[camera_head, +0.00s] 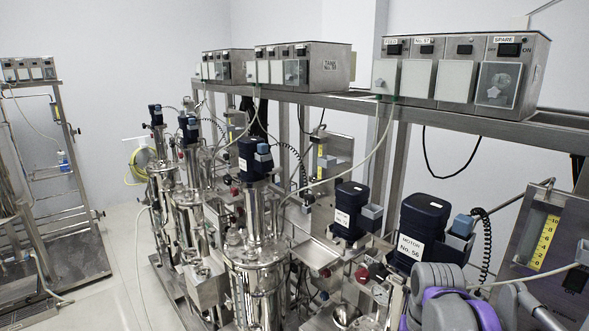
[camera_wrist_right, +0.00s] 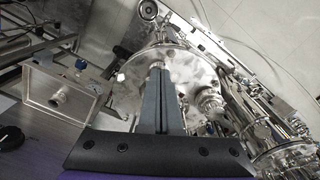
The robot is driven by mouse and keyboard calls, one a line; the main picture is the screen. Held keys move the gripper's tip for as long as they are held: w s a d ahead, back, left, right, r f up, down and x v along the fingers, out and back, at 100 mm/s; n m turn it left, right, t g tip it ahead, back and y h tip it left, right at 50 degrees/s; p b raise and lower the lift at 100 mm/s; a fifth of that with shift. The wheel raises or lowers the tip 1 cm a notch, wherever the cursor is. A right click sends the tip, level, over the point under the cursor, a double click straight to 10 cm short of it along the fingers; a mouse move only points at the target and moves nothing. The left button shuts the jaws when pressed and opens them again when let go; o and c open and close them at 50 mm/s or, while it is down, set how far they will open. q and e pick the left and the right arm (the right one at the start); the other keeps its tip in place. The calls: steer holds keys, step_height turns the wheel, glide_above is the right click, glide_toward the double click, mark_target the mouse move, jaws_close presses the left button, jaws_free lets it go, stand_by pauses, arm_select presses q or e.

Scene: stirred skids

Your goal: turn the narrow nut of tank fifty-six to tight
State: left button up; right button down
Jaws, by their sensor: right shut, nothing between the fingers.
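The dark blue motor labelled No. 56 (camera_head: 415,235) stands at the right in the head view. The tank below it is mostly hidden by my right arm and the frame edge. In the right wrist view a round steel tank lid (camera_wrist_right: 190,72) carries several fittings. One is a ribbed round fitting (camera_wrist_right: 210,101) right of my fingers. I cannot tell which fitting is the narrow nut. My right gripper (camera_wrist_right: 158,70) is shut and empty, its fingers together over the lid near a small metal stub. I cannot tell whether they touch it. My left gripper is out of view.
A second dark motor (camera_head: 350,208) stands left of No. 56. Control boxes (camera_head: 460,70) sit on the steel shelf above. A clear-fronted box (camera_wrist_right: 60,95) lies left of my fingers, and steel pipework (camera_wrist_right: 255,120) crowds the right. Open floor shows at the left.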

steer(key=f+b, duration=0.1)
steer(key=f, duration=0.2)
steer(key=f+b, duration=0.2)
steer(key=f, duration=0.2)
steer(key=shift+s, duration=0.2)
steer(key=shift+b, duration=0.3)
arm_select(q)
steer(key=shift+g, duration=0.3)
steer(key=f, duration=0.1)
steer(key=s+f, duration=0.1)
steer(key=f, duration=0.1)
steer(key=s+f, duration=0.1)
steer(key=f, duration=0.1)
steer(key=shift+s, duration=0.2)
arm_select(e)
steer(key=shift+w+d, duration=0.1)
steer(key=shift+w, duration=0.2)
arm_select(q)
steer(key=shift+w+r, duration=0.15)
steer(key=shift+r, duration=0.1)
arm_select(e)
steer(key=shift+s, duration=0.1)
